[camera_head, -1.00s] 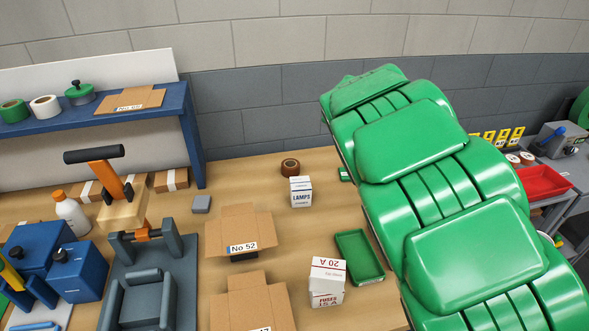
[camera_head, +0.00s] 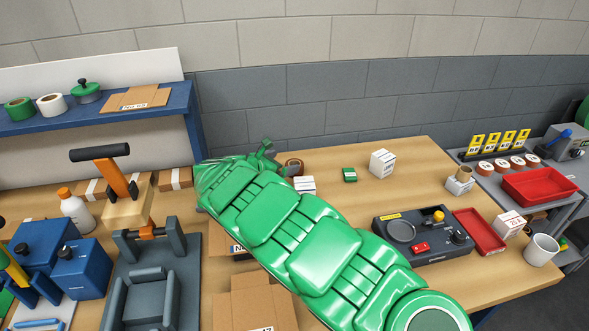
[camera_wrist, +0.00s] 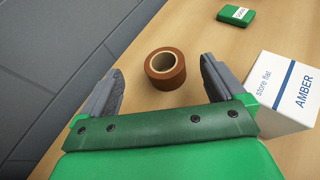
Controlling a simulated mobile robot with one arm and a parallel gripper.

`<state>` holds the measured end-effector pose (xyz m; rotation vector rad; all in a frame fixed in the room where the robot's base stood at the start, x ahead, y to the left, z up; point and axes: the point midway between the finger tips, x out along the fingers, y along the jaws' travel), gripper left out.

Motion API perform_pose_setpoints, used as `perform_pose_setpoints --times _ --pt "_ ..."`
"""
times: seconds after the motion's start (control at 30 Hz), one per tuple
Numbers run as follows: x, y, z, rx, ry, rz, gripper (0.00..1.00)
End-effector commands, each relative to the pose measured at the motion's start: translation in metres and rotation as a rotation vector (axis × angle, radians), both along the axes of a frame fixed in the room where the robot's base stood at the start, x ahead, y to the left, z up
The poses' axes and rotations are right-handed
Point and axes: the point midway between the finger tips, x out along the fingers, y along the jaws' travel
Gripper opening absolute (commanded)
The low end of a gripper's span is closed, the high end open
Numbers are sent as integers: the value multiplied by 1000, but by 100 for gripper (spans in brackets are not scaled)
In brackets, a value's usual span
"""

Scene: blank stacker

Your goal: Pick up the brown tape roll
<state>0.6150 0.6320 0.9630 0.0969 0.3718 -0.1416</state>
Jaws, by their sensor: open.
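The brown tape roll (camera_wrist: 165,69) lies flat on the wooden table, its hole facing up. In the wrist view it is ahead of my gripper (camera_wrist: 158,82), roughly midway between the two fingers and not clasped. My gripper is open and empty. In the head view the roll (camera_head: 294,167) shows at the back of the table, partly covered by my gripper (camera_head: 273,160). Whether a finger touches the roll I cannot tell.
A white carton (camera_wrist: 285,93) marked AMBER stands close to the right finger. A small green box (camera_wrist: 237,15) lies beyond. The grey wall (camera_wrist: 50,60) is at the left. A black device (camera_head: 423,234) and red tray (camera_head: 480,231) lie on the table's right.

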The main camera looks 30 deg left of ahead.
Motion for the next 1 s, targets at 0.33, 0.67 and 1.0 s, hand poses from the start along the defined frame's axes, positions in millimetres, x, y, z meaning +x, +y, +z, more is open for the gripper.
perform_pose_setpoints --times 0.33,0.67,1.0 --pt "1 -2 -26 -65 26 18 97" --pt "28 -6 -36 -66 28 16 97" --pt "58 -9 -45 -65 26 18 97"
